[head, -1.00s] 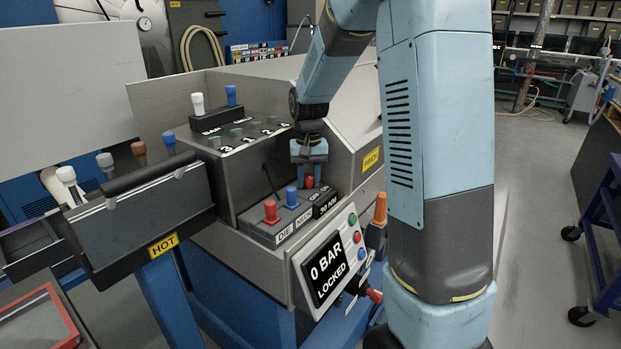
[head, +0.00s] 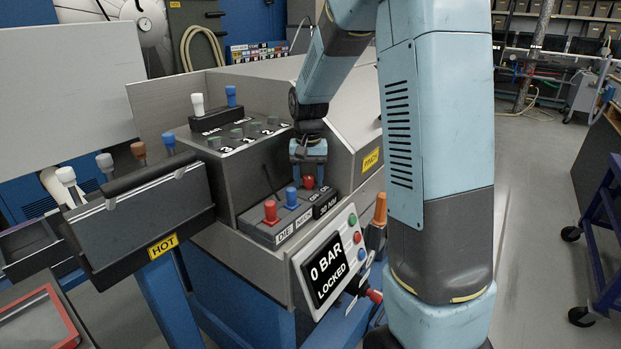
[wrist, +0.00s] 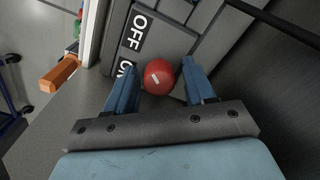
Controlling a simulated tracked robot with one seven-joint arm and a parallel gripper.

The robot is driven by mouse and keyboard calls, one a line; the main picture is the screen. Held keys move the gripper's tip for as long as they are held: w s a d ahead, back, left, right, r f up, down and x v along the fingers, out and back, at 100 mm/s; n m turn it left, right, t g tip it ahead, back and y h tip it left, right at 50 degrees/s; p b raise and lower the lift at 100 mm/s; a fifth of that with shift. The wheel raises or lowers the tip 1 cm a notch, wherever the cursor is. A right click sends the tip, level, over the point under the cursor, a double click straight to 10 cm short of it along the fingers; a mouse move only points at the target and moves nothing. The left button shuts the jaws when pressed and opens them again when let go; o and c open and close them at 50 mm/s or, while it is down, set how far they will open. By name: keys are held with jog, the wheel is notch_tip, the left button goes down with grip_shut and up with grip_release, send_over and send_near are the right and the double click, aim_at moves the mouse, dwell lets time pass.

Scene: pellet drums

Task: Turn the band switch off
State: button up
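A round red knob with a white mark (wrist: 158,77) shows in the wrist view between my fingertips, beside the ON end of an OFF/ON label (wrist: 139,32). I take it for the band switch. In the head view a red knob (head: 309,183) stands just below my gripper (head: 308,168) at the back of the control block. In the wrist view my gripper (wrist: 160,82) is open, its blue fingers on either side of the knob with small gaps. The knob's stem and base are hidden.
A red DIE knob (head: 270,212) and a blue NECK knob (head: 291,197) stand in front on the same block. The display (head: 325,268) reads 0 BAR LOCKED. An orange handle (wrist: 62,72) is to the left in the wrist view. A thin dark rod (head: 270,179) rises nearby.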

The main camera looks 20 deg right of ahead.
aim_at(309, 177)
jog(key=shift+o, duration=0.2)
jog(key=shift+r, duration=0.1)
notch_tip(309, 177, up, 14)
jog(key=shift+f, duration=0.25)
dwell(0.6)
jog(key=s+r+n+t, duration=0.2)
jog(key=s+t, duration=0.3)
jog(key=s, duration=2.3)
jog(key=shift+d+r+n+t, duration=0.15)
jog(key=shift+d+n+t, duration=0.15)
jog(key=shift+n, duration=0.5)
